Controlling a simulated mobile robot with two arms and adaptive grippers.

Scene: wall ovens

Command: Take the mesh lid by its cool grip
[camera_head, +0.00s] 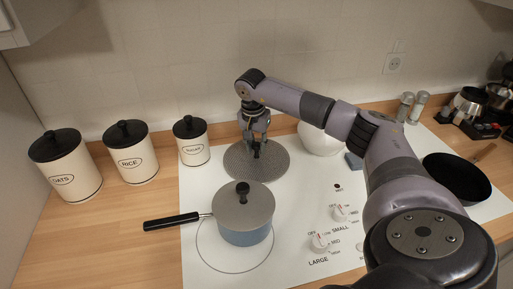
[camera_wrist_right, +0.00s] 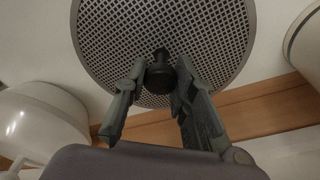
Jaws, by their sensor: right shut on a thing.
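The round grey mesh lid (camera_head: 240,163) is at the back of the white stove top, behind the blue saucepan. I cannot tell whether it rests flat on the surface or is slightly raised. Its black knob (camera_wrist_right: 160,72) stands up at the lid's middle. My right gripper (camera_head: 256,147) reaches down from above and is shut on this knob. In the right wrist view, one finger of the right gripper (camera_wrist_right: 159,78) is on each side of the knob, and the perforated lid (camera_wrist_right: 110,40) fills the top. My left gripper is not in view.
A blue saucepan (camera_head: 245,237) with a grey lid (camera_head: 225,203) stands in front, its black handle pointing left. Canisters (camera_head: 131,155) line the left wall side. A white rounded pot (camera_head: 318,140) is right of the mesh lid. A dark pan (camera_head: 456,178) is far right.

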